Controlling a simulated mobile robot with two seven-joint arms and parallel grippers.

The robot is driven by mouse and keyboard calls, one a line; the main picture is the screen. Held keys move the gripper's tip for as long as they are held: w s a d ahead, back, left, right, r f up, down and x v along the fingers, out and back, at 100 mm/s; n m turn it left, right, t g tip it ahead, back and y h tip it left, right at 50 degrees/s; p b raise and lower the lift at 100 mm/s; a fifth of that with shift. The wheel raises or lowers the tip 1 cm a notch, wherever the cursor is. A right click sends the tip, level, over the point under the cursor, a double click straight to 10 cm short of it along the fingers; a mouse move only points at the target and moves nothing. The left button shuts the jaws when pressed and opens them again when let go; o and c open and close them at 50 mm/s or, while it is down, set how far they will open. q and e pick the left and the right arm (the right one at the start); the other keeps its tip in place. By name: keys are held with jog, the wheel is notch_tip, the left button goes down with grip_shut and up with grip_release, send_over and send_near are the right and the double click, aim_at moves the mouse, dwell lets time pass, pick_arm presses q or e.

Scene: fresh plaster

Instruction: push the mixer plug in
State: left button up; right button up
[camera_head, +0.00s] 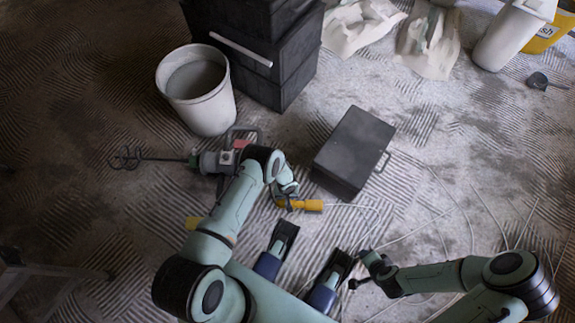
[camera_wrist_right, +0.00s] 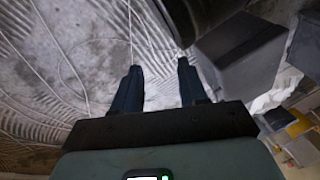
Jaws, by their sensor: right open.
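The mixer (camera_head: 222,160) lies on the floor at the left in the head view, its whisk pointing left. An orange-yellow connector (camera_head: 311,205) with a pale cable lies below and right of it. My left gripper (camera_head: 290,198) is at this connector and overlaps it; whether its jaws are closed on it is too small to tell. My right gripper (camera_head: 354,282) is low in the head view, apart from the connector. In the right wrist view its fingers (camera_wrist_right: 160,88) are spread, with bare floor between them. I cannot make out the mixer plug for certain.
A pale bucket (camera_head: 205,105) and black stacked cases (camera_head: 270,65) stand behind the mixer. A dark grey box (camera_head: 350,150) stands right of the connector. Pale cables (camera_head: 460,215) loop across the right floor. A small yellow thing (camera_head: 192,222) shows beside my left arm.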

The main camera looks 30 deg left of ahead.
aim_at(286, 203)
pick_arm(q)
notch_tip(286, 203, down, 8)
jog(key=b, duration=0.3)
jog(key=shift+r, duration=0.15)
jog(key=shift+f+b, duration=0.35)
jog(key=shift+b, duration=0.05)
pick_arm(e)
jog(key=s+d+f+g, duration=0.1)
jog(key=s+f+g, duration=0.2)
jog(key=s+f, duration=0.4)
jog(key=shift+s+d+m, duration=0.2)
jog(key=shift+s+m, duration=0.1)
jog(key=shift+s, duration=0.25)
pick_arm(q)
grip_shut()
